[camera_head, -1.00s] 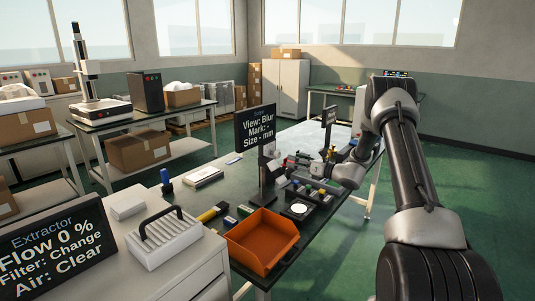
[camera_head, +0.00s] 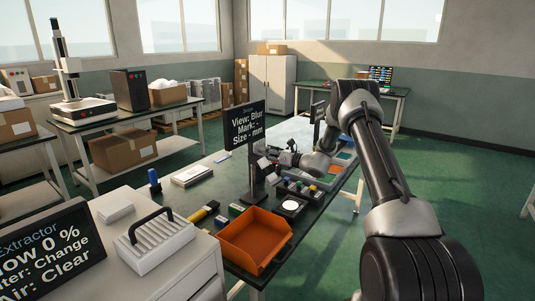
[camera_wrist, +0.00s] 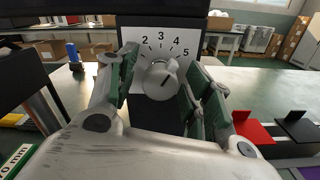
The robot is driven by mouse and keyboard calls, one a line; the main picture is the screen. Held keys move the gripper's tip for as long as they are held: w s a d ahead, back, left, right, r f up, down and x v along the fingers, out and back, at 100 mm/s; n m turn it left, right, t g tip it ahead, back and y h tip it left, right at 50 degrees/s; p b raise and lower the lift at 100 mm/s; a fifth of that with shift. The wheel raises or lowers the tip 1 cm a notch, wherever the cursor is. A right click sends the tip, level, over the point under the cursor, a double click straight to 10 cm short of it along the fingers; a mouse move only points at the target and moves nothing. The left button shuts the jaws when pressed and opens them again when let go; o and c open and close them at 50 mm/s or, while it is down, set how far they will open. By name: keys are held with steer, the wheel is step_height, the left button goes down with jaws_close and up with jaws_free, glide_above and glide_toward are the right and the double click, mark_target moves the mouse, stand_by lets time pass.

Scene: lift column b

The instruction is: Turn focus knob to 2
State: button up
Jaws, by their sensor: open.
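The focus knob (camera_wrist: 160,79) is a light round dial on a white plate numbered 1 to 5 (camera_wrist: 187,41) in the wrist view. A dark mark on its face slants to the upper right, roughly toward the 4–5 side; the exact number is hard to tell. Contact cannot be made out. In the head view my gripper (camera_head: 286,158) is small at the bench, beside the scope sign (camera_head: 245,127), which reads "View: Blur, Mark: -, Size - mm". The knob cannot be made out there.
An orange tray (camera_head: 256,238) and small parts stand on the near bench. A red holder (camera_wrist: 252,132) lies right of my gripper. An extractor sign (camera_head: 45,252) stands at the lower left. Green floor is open on the right.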

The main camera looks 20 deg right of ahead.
steer(key=c, duration=1.1)
steer(key=shift+o, duration=0.2)
steer(key=shift+n, duration=0.4)
steer(key=n, duration=1)
steer(key=shift+d+n, duration=0.1)
steer(key=shift+n, duration=0.3)
steer(key=shift+f, duration=0.1)
steer(key=o, duration=1.1)
steer(key=shift+c, duration=0.2)
